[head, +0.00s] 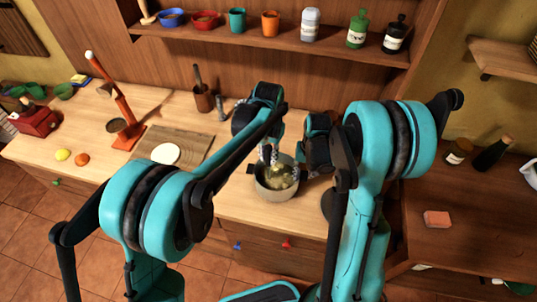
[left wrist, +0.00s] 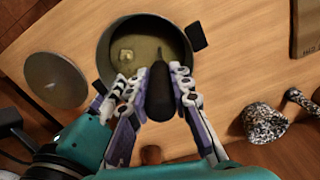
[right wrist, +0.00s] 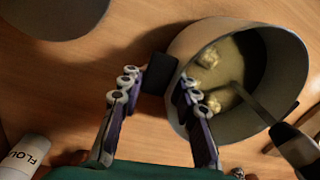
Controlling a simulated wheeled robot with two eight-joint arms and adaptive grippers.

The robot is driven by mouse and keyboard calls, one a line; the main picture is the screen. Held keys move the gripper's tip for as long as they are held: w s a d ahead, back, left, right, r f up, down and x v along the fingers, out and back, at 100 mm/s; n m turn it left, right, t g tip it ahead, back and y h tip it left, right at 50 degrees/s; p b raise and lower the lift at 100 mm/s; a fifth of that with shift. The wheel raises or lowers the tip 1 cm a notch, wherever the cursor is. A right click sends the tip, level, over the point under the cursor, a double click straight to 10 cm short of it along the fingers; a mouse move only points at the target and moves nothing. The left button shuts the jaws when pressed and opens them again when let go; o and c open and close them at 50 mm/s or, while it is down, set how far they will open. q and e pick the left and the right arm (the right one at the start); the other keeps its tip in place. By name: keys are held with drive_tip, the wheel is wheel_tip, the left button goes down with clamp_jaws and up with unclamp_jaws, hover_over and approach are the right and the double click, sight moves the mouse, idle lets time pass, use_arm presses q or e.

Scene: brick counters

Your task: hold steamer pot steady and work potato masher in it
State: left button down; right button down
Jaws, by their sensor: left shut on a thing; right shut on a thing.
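The steamer pot (head: 277,194) is a grey pot with black handles, standing on the light wooden counter. It holds yellowish contents with pale lumps, seen in the right wrist view (right wrist: 208,57). My left gripper (left wrist: 158,82) is shut on the black handle of the potato masher (left wrist: 159,98), over the pot. The masher's shaft (right wrist: 240,92) runs down into the contents; its head is hidden. My right gripper (right wrist: 158,84) has its fingers on either side of a black side handle (right wrist: 158,72) of the pot and is shut on it.
A grey round lid (left wrist: 55,80) lies beside the pot. A cutting board (head: 187,143) with a white oval piece lies to the left. A utensil cup (head: 203,100) and a speckled mortar (left wrist: 263,122) stand near. A shelf (head: 280,41) with bottles and cups hangs behind.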

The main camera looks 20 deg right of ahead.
use_arm(q)
drive_tip(key=shift+r, duration=0.95)
drive_tip(key=shift+s, duration=0.1)
drive_tip(key=s, duration=0.3)
drive_tip(key=shift+s+d, duration=0.15)
drive_tip(key=shift+d, duration=0.15)
drive_tip(key=shift+f, duration=0.15)
drive_tip(key=shift+f, duration=0.85)
drive_tip(key=shift+r, duration=0.15)
drive_tip(key=shift+r, duration=0.85)
